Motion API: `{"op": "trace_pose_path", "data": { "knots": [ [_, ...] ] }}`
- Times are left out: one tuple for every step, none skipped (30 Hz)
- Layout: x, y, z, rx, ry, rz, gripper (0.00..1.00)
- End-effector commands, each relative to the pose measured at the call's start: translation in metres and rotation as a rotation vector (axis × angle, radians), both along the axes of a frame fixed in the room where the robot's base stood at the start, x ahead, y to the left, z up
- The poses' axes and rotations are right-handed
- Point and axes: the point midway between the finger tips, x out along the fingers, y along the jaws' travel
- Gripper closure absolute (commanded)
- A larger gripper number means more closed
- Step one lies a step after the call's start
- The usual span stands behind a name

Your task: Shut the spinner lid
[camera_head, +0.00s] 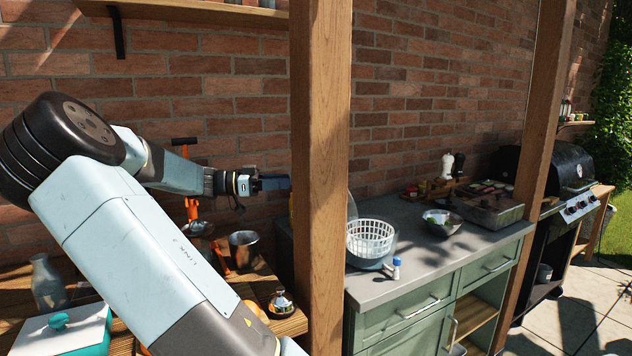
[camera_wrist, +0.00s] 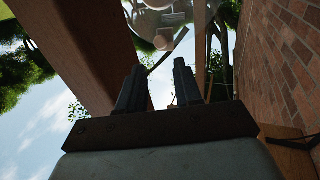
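The salad spinner (camera_head: 370,240), a clear bowl with a white slotted basket, stands on the grey counter in the head view, just right of the wooden post. Its lid (camera_head: 352,207) seems raised behind the basket; only a clear edge shows, and the post hides the rest. My gripper (camera_head: 288,183) is left of the post, higher than the spinner, with its tip partly behind the post. In the wrist view my gripper (camera_wrist: 159,66) has its two fingers apart with nothing between them. A clear round thing, probably the lid (camera_wrist: 150,40), shows beyond the fingertips.
The wooden post (camera_head: 320,150) stands between my arm and the spinner. A small blue-and-white bottle (camera_head: 396,267) is in front of the spinner. A bowl (camera_head: 442,222) stands farther right on the counter (camera_head: 415,265). The brick wall (camera_head: 410,90) runs behind.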

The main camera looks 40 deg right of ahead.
Motion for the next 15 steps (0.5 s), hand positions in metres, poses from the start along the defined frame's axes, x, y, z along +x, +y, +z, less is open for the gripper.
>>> {"op": "trace_pose_path", "data": {
  "knots": [
    [-0.006,-0.007,0.000,0.003,0.000,-0.002,0.66],
    [-0.009,-0.012,-0.001,0.003,0.002,-0.002,0.66],
    [-0.013,-0.018,0.000,0.002,0.001,-0.002,0.66],
    [-0.017,-0.022,0.000,0.003,0.000,-0.002,0.66],
    [-0.020,-0.026,0.000,0.002,0.000,-0.002,0.66],
    [-0.024,-0.032,0.000,0.003,0.000,-0.002,0.66],
    [-0.027,-0.036,-0.001,0.003,0.001,-0.002,0.66],
    [-0.030,-0.040,-0.001,0.003,0.001,-0.002,0.66],
    [-0.034,-0.046,-0.001,0.003,0.000,-0.002,0.66],
    [-0.037,-0.050,0.000,0.003,0.000,-0.002,0.66],
    [-0.039,-0.053,0.000,0.002,0.001,-0.002,0.66],
    [-0.043,-0.057,-0.001,0.002,0.001,-0.002,0.66],
    [-0.045,-0.061,-0.001,0.003,0.000,-0.001,0.66],
    [-0.047,-0.063,-0.001,0.003,0.000,-0.001,0.66],
    [-0.049,-0.067,0.000,0.003,0.000,-0.001,0.66]
  ]
}}
